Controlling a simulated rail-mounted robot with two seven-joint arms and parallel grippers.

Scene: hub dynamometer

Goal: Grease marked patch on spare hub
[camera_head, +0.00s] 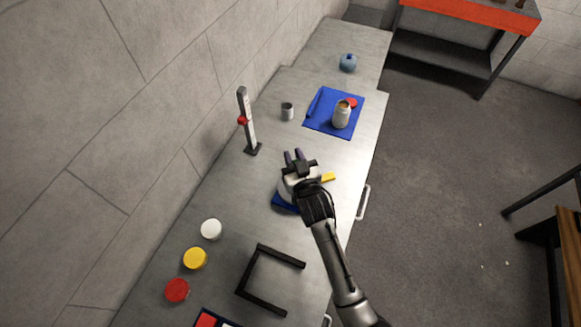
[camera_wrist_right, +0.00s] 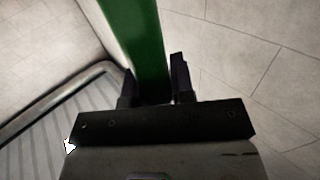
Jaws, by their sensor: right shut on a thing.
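My right gripper (camera_head: 293,157) is over the middle of the bench, its fingers toward the back. In the right wrist view, it is shut on a long green bar-like thing (camera_wrist_right: 138,40), seen between its dark fingers; the far end is out of frame. In the head view the held thing is hidden. A pale rounded thing (camera_head: 285,187), perhaps the spare hub, shows under my gripper by a blue base (camera_head: 282,202), mostly covered. No marked patch can be made out. An open jar (camera_head: 342,116) stands on a blue mat (camera_head: 326,127). My left gripper is out of view.
A yellow piece (camera_head: 329,178) lies right of my gripper. An upright gauge with a red slider (camera_head: 246,121) and a grey cup (camera_head: 287,111) stand behind. White, yellow and red round pieces (camera_head: 195,258) and a black frame (camera_head: 248,278) are at the near end.

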